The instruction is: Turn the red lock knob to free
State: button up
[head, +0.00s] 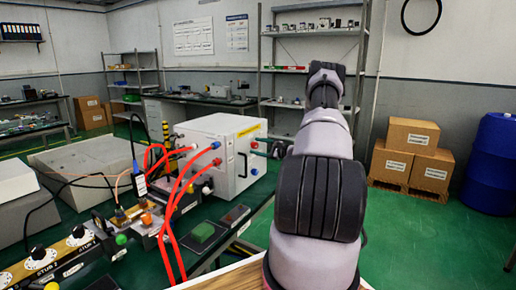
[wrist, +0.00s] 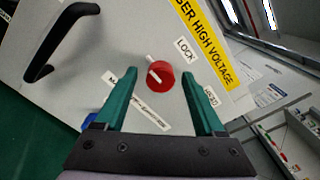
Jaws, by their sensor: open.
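The red lock knob (wrist: 163,77) sits on the white panel of a cabinet in the wrist view, with a white bar on it. A LOCK label (wrist: 186,50) is above and right of it, and a second small label (wrist: 210,95) lies to its lower right, partly behind a finger. My gripper (wrist: 159,75) is open, its two green fingers on either side of the knob in the picture, with visible gaps. I cannot tell how deep the fingertips reach.
A black handle (wrist: 58,42) stands out from the panel at upper left in the wrist view. Red hoses (head: 167,215) run along the bench left of my arm. Cardboard boxes (head: 404,150) and a blue drum (head: 493,165) stand on the right. The floor between is clear.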

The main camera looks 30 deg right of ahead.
jog(key=v, duration=1)
jog(key=shift+s+d, duration=0.2)
jog(key=shift+s, duration=0.15)
jog(key=s+a+r+n+g, duration=0.2)
jog(key=a+r+n+g, duration=0.15)
jog(key=a+r, duration=0.45)
jog(key=s+a+r+n+g+y, duration=0.1)
jog(key=s+a+r+n+g, duration=0.3)
jog(key=a, duration=0.5)
jog(key=s+a+r+n+g, duration=0.1)
jog(key=a+r+n+g, duration=0.15)
jog(key=a+r, duration=0.6)
jog(key=s+a+r+n+h, duration=0.2)
jog(key=s+a+r, duration=0.1)
jog(key=s, duration=0.6)
jog(key=s+a+r+n+t+h, duration=0.1)
jog(key=s+a+r+n+h, duration=0.1)
jog(key=s, duration=0.7)
jog(key=s+a+r+n+h, duration=0.2)
jog(key=s+a+r+h, duration=0.2)
jog(key=s, duration=0.4)
jog(key=shift+s+a+r+n+t, duration=0.3)
jog(key=shift+s+a+r, duration=0.1)
jog(key=shift+r, duration=0.5)
